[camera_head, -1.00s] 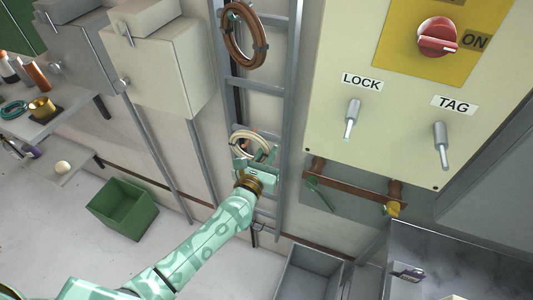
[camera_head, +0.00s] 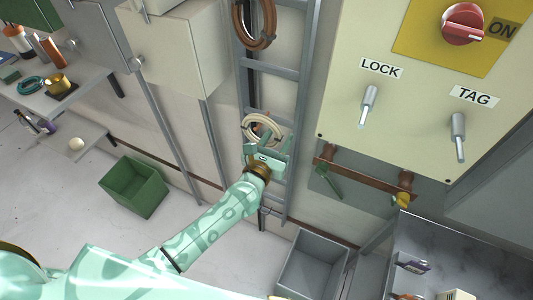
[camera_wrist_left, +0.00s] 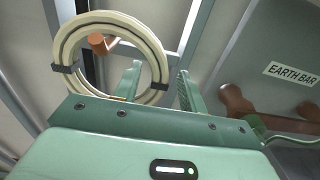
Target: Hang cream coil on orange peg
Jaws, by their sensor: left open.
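The cream coil (camera_head: 247,126) is at the ladder-like rack in the head view, and it fills the upper left of the left wrist view (camera_wrist_left: 62,48). The orange peg (camera_wrist_left: 103,43) shows its end inside the coil's ring, near the upper part, so the coil is around it. I cannot tell whether the coil's weight rests on the peg. My left gripper (camera_head: 268,144) is open at the coil's lower right. In the left wrist view its fingers (camera_wrist_left: 160,74) stand apart, the left one overlapping the ring's opening and the coil's right side between them. My right gripper is not in view.
A brown coil (camera_head: 239,22) hangs higher on the ladder rack (camera_head: 300,104). A switch panel (camera_head: 420,108) stands to the right, with a brown bar (camera_head: 365,180) below it. A green bin (camera_head: 134,187) and a grey bin (camera_head: 312,262) are low down.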

